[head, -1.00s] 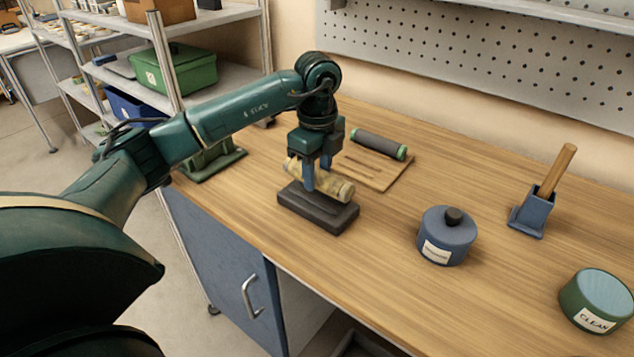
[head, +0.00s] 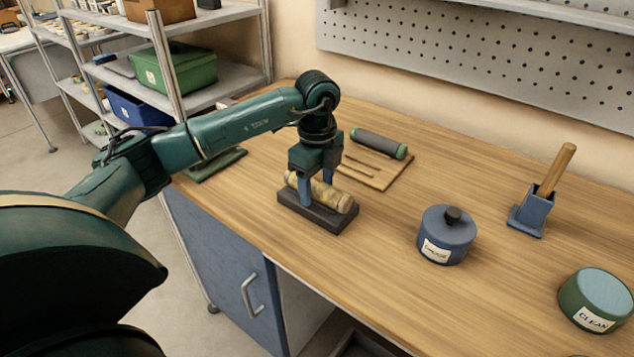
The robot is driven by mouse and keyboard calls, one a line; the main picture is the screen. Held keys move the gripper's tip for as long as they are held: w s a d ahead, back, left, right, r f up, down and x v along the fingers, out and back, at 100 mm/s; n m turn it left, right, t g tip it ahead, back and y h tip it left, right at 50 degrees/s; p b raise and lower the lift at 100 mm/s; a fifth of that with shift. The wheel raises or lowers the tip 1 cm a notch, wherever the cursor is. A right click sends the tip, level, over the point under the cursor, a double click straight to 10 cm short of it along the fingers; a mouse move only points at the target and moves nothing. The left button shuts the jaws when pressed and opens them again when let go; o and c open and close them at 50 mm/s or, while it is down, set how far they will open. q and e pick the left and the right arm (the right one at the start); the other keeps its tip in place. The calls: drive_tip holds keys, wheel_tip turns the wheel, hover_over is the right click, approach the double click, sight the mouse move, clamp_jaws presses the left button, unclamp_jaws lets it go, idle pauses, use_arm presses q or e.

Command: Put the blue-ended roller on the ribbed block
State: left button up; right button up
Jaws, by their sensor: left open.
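A pale, mottled tan roller (head: 338,196) lies along the top of a dark block (head: 318,216) on the bench and appears to rest on it. I see no clear blue on its ends; the left end is partly behind a finger. Ribs on the block cannot be made out, as the roller and gripper cover much of its top. My left gripper (head: 316,193) points down with its blue fingers open on either side of the roller, low over the block. My right gripper is not in view.
A blue lidded pot (head: 447,236), a blue holder with a wooden handle (head: 534,212) and a green "CLEAN" tin (head: 597,300) stand to the right. Bench between them is clear.

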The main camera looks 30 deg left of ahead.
sight(317, 182)
use_arm(q)
wheel_tip(317, 182, up, 12)
drive_tip(key=shift+r, duration=0.15)
idle(0.3)
idle(0.5)
